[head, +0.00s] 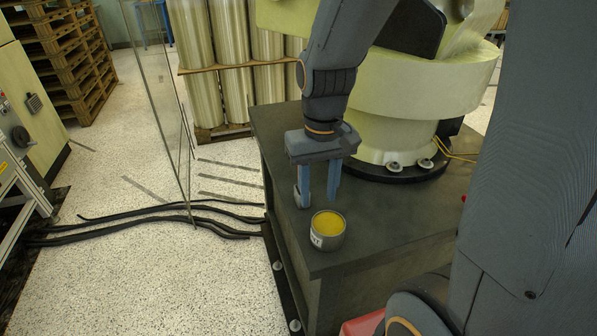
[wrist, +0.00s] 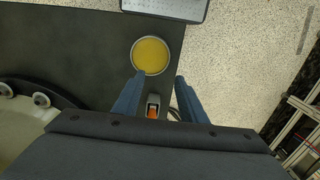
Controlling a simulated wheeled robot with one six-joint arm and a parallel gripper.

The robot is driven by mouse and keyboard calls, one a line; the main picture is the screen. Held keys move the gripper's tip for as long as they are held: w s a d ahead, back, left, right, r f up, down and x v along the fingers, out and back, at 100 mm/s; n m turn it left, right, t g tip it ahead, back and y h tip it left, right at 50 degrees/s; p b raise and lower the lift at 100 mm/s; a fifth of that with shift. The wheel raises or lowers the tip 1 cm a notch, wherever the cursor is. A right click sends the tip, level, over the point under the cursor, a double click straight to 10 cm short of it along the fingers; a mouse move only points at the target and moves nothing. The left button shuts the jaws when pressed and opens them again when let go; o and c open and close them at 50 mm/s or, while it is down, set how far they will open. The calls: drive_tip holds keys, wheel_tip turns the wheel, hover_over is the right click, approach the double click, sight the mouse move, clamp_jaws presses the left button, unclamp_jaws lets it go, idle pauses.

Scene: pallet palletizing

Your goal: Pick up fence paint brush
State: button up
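A small grey item with an orange part (wrist: 153,108) shows between my gripper's fingers in the wrist view. It looks like the fence paint brush, but it is partly hidden and I cannot make out its bristles. In the head view a small light grey piece (head: 298,196) shows beside the left finger, perhaps the same item. My gripper (head: 318,200) points down over the dark pedestal top near its left edge. In the wrist view its fingers (wrist: 161,78) are apart, with no visible grip on the item.
An open can of yellow paint (head: 327,232) stands on the dark pedestal (head: 400,225) close to the fingers; the wrist view also shows it (wrist: 151,56). A large pale robot base (head: 400,130) stands behind. Black cables (head: 150,212) run along the floor at left.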

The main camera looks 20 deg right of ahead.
drive_tip(key=w+r, duration=0.1)
drive_tip(key=w, duration=0.2)
drive_tip(key=w+p, duration=0.1)
drive_tip(key=w, duration=0.3)
drive_tip(key=w+r, duration=0.1)
drive_tip(key=w, duration=0.2)
drive_tip(key=shift+w+d+r+p, duration=0.1)
drive_tip(key=shift+w+r+p, duration=0.2)
drive_tip(key=shift+w+p, duration=0.1)
drive_tip(key=shift+w+f, duration=0.2)
drive_tip(key=shift+w+f+p, duration=0.15)
drive_tip(key=shift+f+p, duration=0.2)
drive_tip(key=shift+f, duration=1.5)
drive_tip(key=shift+w+f+p, duration=0.15)
drive_tip(key=shift+f+p, duration=0.15)
drive_tip(key=shift+f, duration=1.55)
clamp_jaws()
